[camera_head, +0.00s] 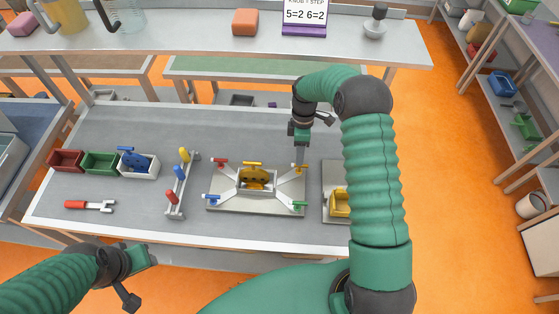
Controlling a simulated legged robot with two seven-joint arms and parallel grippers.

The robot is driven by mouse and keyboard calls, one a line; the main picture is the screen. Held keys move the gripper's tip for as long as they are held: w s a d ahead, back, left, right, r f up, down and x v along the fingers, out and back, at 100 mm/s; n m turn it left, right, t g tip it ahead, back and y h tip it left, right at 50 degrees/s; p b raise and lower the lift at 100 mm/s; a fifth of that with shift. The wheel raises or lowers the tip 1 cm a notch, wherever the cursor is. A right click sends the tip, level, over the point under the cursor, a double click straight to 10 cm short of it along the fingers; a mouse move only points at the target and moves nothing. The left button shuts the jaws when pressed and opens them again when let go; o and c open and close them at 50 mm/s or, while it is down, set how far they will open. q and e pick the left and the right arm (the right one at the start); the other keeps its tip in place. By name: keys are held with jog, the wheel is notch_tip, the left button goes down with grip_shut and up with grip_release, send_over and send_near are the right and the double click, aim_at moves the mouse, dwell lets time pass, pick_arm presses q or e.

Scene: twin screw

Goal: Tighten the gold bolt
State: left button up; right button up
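A light base plate (257,207) on the table carries a yellow-gold central piece (255,180) with coloured bolts at its corners. The gold bolt (301,168) is upright at the back right corner. The other bolts are red (220,161), blue (211,197) and green (299,205). My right gripper (301,156) points down over the gold bolt, with its tips at or just above the bolt's top. Contact and finger opening are too small to make out. My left gripper (138,277) is low at the left, off the table's front edge, its opening unclear.
A raised shelf (200,46) spans the back.

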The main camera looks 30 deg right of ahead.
aim_at(301, 172)
jog(key=s+f, duration=0.1)
jog(key=s+f+p, duration=0.1)
jog(key=shift+f, duration=0.35)
notch_tip(301, 172, down, 2)
jog(key=shift+d+f, duration=0.15)
jog(key=shift+f, duration=0.1)
jog(key=shift+w+d+f, duration=0.15)
jog(key=shift+w+f, duration=0.2)
jog(key=shift+f, duration=0.1)
jog(key=shift+s+a+r, duration=0.15)
jog(key=shift+a+r, duration=0.1)
jog(key=shift+a, duration=0.1)
jog(key=c, duration=0.5)
jog(key=shift+s+a, duration=0.1)
jog(key=shift+c, duration=1)
grip_shut()
pick_arm(q)
jog(key=shift+s+d+r, duration=0.1)
jog(key=shift+d+r, duration=0.05)
jog(key=shift+r, duration=0.4)
jog(key=shift+s+d+r, duration=0.1)
jog(key=shift+d+r, duration=0.05)
jog(key=shift+r, duration=0.4)
